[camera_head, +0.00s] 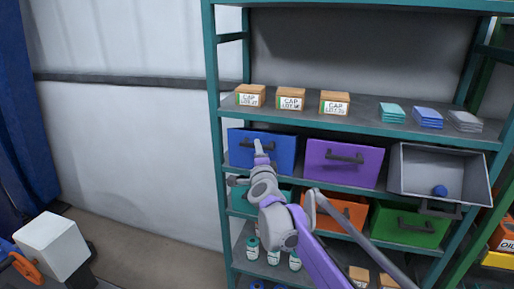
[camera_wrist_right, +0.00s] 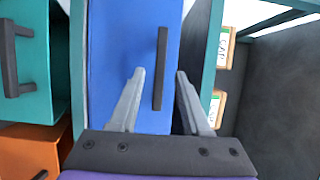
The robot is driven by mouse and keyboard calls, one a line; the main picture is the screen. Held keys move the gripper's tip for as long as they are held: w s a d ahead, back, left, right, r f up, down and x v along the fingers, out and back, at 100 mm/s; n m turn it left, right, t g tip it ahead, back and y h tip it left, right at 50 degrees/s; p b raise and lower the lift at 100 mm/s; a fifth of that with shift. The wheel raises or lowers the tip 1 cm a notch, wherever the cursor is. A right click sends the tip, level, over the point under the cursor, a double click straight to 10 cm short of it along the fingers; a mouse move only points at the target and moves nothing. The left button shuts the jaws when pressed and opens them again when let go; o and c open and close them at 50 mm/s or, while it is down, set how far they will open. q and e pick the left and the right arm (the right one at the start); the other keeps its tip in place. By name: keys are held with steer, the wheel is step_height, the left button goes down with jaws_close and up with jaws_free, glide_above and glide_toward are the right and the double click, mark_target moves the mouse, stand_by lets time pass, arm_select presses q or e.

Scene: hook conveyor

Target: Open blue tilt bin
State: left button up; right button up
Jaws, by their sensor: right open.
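The blue tilt bin (camera_head: 285,153) sits at the left end of the middle shelf, its front closed with a dark bar handle. My right gripper (camera_head: 258,146) is in front of it and hides part of the handle. In the right wrist view the blue front (camera_wrist_right: 112,60) fills the middle, and the black handle (camera_wrist_right: 161,68) runs lengthwise between the two grey fingers (camera_wrist_right: 160,73). The fingers are apart, one on each side of the handle in the picture; I cannot tell whether they touch it. My left gripper is not in view.
A purple bin (camera_head: 343,163) is beside the blue one, then a grey bin (camera_head: 440,170) tilted open with a blue ball (camera_head: 440,191). Teal, orange (camera_head: 340,208) and green (camera_head: 408,226) bins are below. Boxes (camera_head: 290,99) stand on the shelf above. A teal post (camera_head: 215,130) borders the left.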

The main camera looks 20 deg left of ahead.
steer(key=shift+w+a, duration=0.25)
steer(key=shift+w, duration=0.45)
steer(key=shift+c, duration=0.3)
jaws_close()
stand_by(0.8)
